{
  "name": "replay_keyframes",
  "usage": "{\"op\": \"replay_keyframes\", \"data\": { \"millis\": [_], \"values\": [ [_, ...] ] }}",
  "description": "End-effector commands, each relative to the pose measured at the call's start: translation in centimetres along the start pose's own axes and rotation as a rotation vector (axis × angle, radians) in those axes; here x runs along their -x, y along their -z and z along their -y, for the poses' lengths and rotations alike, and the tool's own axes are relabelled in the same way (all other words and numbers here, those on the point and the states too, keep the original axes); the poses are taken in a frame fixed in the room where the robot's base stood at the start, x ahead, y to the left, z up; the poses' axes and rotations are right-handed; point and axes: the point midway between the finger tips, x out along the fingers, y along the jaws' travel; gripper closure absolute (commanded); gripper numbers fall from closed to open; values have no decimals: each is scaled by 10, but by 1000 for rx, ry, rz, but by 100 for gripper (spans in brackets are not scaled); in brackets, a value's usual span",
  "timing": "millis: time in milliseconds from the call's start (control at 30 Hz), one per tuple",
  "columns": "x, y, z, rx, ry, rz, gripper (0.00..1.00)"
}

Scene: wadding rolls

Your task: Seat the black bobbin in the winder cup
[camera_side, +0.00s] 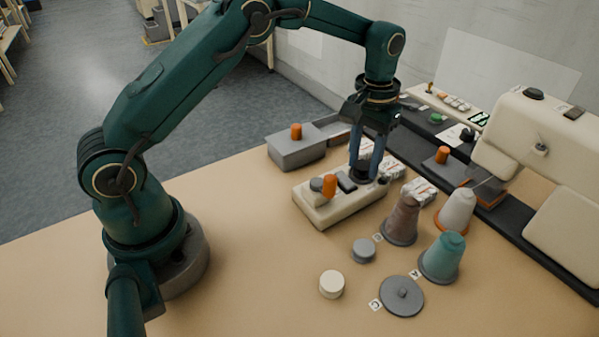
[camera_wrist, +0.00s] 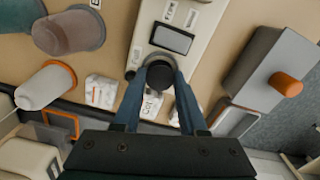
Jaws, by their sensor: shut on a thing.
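The winder is a long cream block (camera_side: 322,212) with a dark rectangular pad and an orange peg (camera_side: 329,185) on top; its top also shows in the wrist view (camera_wrist: 191,25). My gripper (camera_side: 366,177) points down over the block's right end. In the wrist view, my gripper (camera_wrist: 159,72) is shut on the black bobbin (camera_wrist: 159,78), a dark round piece between the fingertips. A greyish rim shows just beyond the bobbin at the block's end. The winder cup is mostly hidden under the bobbin, and I cannot tell whether the bobbin is inside it or just above it.
Brown (camera_side: 402,221), teal (camera_side: 442,257) and white (camera_side: 457,210) cones stand right of the winder. A grey box (camera_side: 297,149) with an orange knob stands behind it. White packets (camera_side: 420,191) lie close by. A cream sewing machine (camera_side: 550,130) fills the right. The table's front is mostly clear.

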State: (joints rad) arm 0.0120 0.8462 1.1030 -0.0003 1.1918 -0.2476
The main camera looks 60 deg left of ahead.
Motion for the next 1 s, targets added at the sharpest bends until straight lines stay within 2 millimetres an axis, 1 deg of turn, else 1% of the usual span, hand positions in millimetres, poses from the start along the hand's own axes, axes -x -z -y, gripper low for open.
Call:
{"op": "replay_keyframes", "data": {
  "millis": [267, 300, 367, 600, 667, 900, 1000],
  "values": [
    [0, 0, 0, 0, 0, 0, 100],
    [0, 0, 0, 0, 0, 0, 47],
    [0, 0, 0, 0, 0, 0, 24],
    [0, 0, 0, 0, 0, 0, 24],
    [0, 0, 0, 0, 0, 0, 1],
    [0, 0, 0, 0, 0, 0, 0],
    [4, 0, 0, 0, 0, -1, 0]
  ]
}}
